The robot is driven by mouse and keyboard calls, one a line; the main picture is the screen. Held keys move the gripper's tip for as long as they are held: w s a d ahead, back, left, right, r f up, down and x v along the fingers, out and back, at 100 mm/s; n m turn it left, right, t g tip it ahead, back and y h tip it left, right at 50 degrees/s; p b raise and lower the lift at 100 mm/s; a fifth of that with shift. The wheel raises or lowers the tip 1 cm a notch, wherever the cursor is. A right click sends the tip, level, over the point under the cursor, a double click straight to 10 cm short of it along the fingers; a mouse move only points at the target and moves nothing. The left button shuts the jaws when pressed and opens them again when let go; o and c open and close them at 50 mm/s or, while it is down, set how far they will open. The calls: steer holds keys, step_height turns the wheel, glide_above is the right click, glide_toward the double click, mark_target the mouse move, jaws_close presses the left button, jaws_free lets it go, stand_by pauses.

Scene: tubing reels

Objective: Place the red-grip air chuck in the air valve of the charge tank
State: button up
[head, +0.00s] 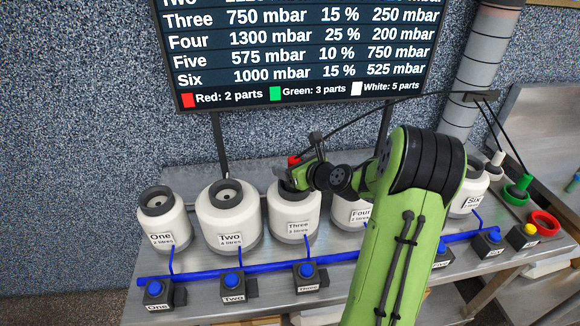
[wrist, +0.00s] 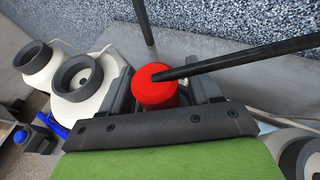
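My gripper (head: 290,176) is shut on the red-grip air chuck (head: 294,160), at the top of the white tank labelled Three (head: 294,218). In the wrist view the chuck's red grip (wrist: 153,92) sits between the dark fingers of my gripper (wrist: 160,98), with a black hose rising from its top. The chuck's lower end and Three's valve are hidden by the gripper, so I cannot tell whether they touch. Tanks One (head: 161,222), Two (head: 227,220), Four (head: 351,208) and Six (head: 468,200) stand in the same row; Five is hidden behind my arm.
A blue pipe (head: 205,273) with blue-button boxes (head: 233,285) runs along the bench front. Green (head: 518,188) and white (head: 497,160) chucks stand at the right, near a red ring (head: 544,223) and yellow button (head: 530,229). A wall screen (head: 300,50) lists pressures. The hose hangs from an overhead arm (head: 482,96).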

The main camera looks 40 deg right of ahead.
steer(key=shift+s+r, duration=0.15)
steer(key=shift+r, duration=0.05)
steer(key=a+v, duration=0.1)
steer(key=v, duration=1.1)
steer(key=s+a+n+g+y, duration=0.1)
steer(key=s+a+n+g, duration=0.15)
steer(key=a+n, duration=0.7)
steer(key=s+a+n+g, duration=0.1)
steer(key=a+n+g, duration=0.3)
steer(key=a+n, duration=0.5)
steer(key=s+a+r+n+g+h, duration=0.1)
steer(key=s+a+r+n+h, duration=0.1)
steer(key=s+n, duration=1.2)
steer(key=a+n, duration=0.1)
steer(key=n, duration=0.1)
steer(key=shift+s+r+n, duration=0.15)
steer(key=shift+s+n, duration=0.1)
steer(key=shift+n, duration=0.1)
steer(key=shift+d, duration=0.1)
